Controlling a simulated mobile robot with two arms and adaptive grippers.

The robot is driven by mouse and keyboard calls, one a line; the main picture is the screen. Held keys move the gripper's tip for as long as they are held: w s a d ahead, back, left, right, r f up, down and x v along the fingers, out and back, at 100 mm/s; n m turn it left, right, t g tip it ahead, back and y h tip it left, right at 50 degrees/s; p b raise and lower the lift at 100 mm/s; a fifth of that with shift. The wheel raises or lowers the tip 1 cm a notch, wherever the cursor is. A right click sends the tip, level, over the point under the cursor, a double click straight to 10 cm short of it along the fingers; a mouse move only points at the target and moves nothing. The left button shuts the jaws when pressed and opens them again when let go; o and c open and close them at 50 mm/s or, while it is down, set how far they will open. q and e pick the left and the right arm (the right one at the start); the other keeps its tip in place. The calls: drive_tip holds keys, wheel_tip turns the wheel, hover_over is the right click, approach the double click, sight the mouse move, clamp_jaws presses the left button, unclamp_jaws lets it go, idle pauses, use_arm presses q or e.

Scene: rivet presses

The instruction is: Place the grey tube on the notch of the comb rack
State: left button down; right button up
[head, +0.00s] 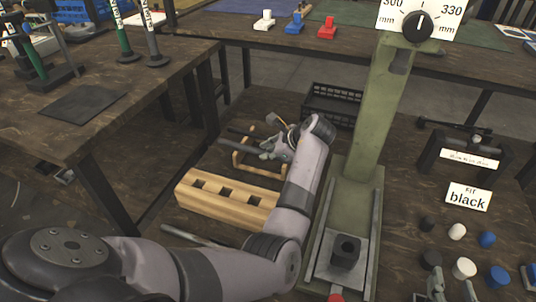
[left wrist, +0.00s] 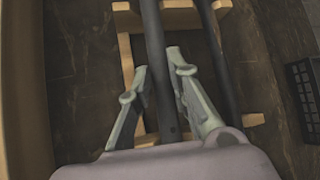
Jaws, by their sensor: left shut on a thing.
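My left gripper (head: 272,150) is over the wooden comb rack (head: 240,167), beyond the block with square holes. In the left wrist view its two pale fingers (left wrist: 158,78) are shut on the grey tube (left wrist: 156,35), which runs lengthwise between them, above the rack (left wrist: 126,50). A second, darker tube (left wrist: 217,55) lies across the rack to the right, apart from the held one. Whether the held tube touches a notch cannot be told. What look like my right gripper's fingertips (head: 452,290) show apart at the bottom edge of the head view.
A wooden block with square holes (head: 187,197) stands in front of the rack. A green press (head: 362,140) stands to the right of my left arm. A black crate (head: 333,102) is behind. Several coloured caps (head: 457,232) lie at the right.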

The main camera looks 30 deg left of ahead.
use_arm(q)
drive_tip(key=shift+f, duration=0.15)
drive_tip(key=c, duration=1.5)
unclamp_jaws()
use_arm(e)
drive_tip(key=shift+r, duration=0.35)
